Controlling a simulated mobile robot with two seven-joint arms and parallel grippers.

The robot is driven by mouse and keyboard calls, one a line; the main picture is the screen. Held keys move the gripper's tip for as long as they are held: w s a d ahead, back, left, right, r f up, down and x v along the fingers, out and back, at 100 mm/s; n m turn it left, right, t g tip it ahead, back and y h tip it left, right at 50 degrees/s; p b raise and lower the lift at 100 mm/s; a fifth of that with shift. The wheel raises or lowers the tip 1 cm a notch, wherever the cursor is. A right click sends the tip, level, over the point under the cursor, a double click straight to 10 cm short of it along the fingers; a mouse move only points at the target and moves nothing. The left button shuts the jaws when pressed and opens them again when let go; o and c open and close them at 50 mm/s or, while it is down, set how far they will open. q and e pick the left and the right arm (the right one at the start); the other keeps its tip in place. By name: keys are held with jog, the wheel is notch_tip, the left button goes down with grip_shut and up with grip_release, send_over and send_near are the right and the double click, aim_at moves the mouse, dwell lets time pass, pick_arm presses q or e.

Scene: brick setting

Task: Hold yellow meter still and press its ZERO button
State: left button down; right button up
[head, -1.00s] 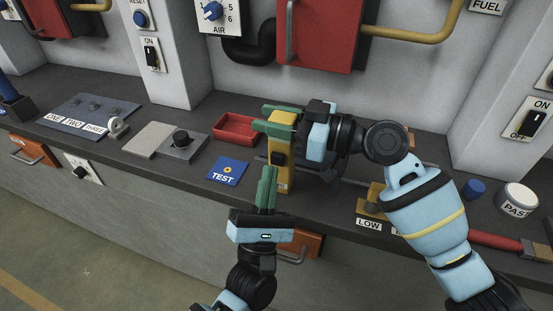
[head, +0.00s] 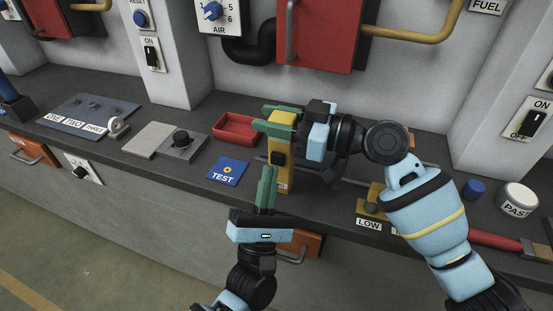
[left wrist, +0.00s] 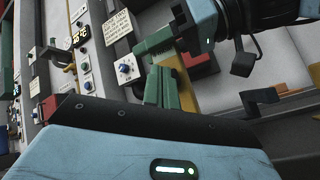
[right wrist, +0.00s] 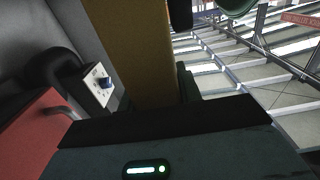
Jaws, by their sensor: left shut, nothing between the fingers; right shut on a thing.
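The yellow meter (head: 284,178) stands upright at the front of the bench in the head view, with a dark part on its front face. My right gripper (head: 279,127) is shut on its upper part from the right; the meter also fills the upper middle of the right wrist view (right wrist: 142,50). My left gripper (head: 267,178) is shut and empty just left of the meter's lower half, fingers pointing up; whether it touches the meter I cannot tell. Its green fingers show in the left wrist view (left wrist: 161,88). I cannot make out the ZERO button or its lettering.
A blue TEST pad (head: 227,171) lies left of the meter, and a red tray (head: 236,128) behind it. A grey box with a black knob (head: 181,142) is further left. A LOW-labelled yellow fixture (head: 371,205) and a PASS-labelled pot (head: 518,197) are at the right.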

pick_arm(q)
jog(key=shift+w, duration=0.15)
jog(key=shift+w+d, duration=0.15)
jog(key=shift+w, duration=0.1)
jog(key=shift+w+d, duration=0.1)
jog(key=shift+w, duration=0.35)
dwell(0.8)
jog(key=shift+s, duration=0.1)
jog(key=shift+s+a, duration=0.25)
jog(key=shift+s, duration=0.55)
jog(key=shift+s+a, duration=0.25)
jog(key=shift+s, duration=0.55)
jog(key=shift+s+a, duration=0.3)
jog(key=shift+s, duration=0.45)
jog(key=shift+s+a, duration=0.25)
jog(key=shift+s, duration=0.55)
pick_arm(e)
jog(key=o, duration=1.2)
